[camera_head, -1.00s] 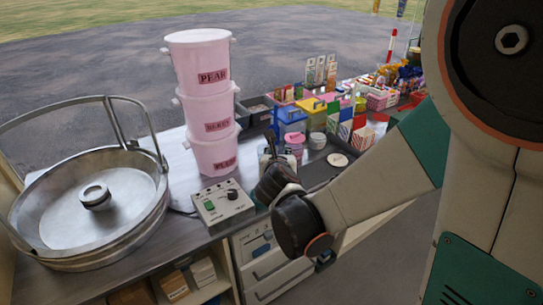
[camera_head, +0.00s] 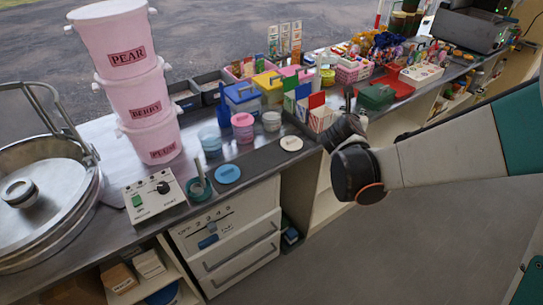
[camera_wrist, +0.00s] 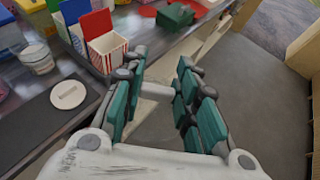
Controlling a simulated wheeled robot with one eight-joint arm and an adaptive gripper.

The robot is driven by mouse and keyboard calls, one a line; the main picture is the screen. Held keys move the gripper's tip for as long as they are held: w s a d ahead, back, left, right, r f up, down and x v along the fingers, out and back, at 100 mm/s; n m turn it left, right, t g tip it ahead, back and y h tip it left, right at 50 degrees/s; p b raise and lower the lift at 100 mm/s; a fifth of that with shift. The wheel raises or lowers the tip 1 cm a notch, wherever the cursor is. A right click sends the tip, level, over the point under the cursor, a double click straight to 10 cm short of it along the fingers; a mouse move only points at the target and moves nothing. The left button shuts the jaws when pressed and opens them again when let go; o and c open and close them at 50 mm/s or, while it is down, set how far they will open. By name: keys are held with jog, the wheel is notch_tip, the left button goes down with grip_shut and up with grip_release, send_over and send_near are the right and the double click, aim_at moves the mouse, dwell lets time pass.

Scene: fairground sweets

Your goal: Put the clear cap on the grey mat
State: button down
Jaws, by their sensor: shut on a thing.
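My gripper (camera_head: 348,118) hangs past the right end of the grey mat, by the counter's front edge. In the wrist view its green-padded fingers (camera_wrist: 158,78) are closed on a small pale piece (camera_wrist: 156,91), which looks like the clear cap. Most of it is hidden in the head view. The grey mat (camera_head: 256,160) is a dark strip along the front of the counter; it shows at the left in the wrist view (camera_wrist: 38,128). A white lid (camera_head: 291,143) and a blue lid (camera_head: 227,174) lie flat on it, apart from each other.
Behind the mat stand a blue tub (camera_head: 210,142), a pink tub (camera_head: 243,128) and a clear tub (camera_head: 272,121). A striped box (camera_head: 320,119) and a green box (camera_head: 376,96) stand near my gripper. A control box (camera_head: 153,198) and stacked pink buckets (camera_head: 140,100) are left.

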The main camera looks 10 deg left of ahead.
jog(key=w+a+n, duration=0.1)
jog(key=w+a, duration=0.2)
jog(key=a, duration=0.7)
jog(key=n+y, duration=0.2)
jog(key=y, duration=0.1)
send_over(268, 156)
notch_tip(268, 156, down, 20)
jog(key=b, duration=0.7)
jog(key=shift+f, duration=0.15)
jog(key=shift+f+b, duration=0.15)
jog(key=shift+b, duration=0.15)
jog(key=c, duration=1.2)
grip_release()
jog(key=shift+c, duration=0.2)
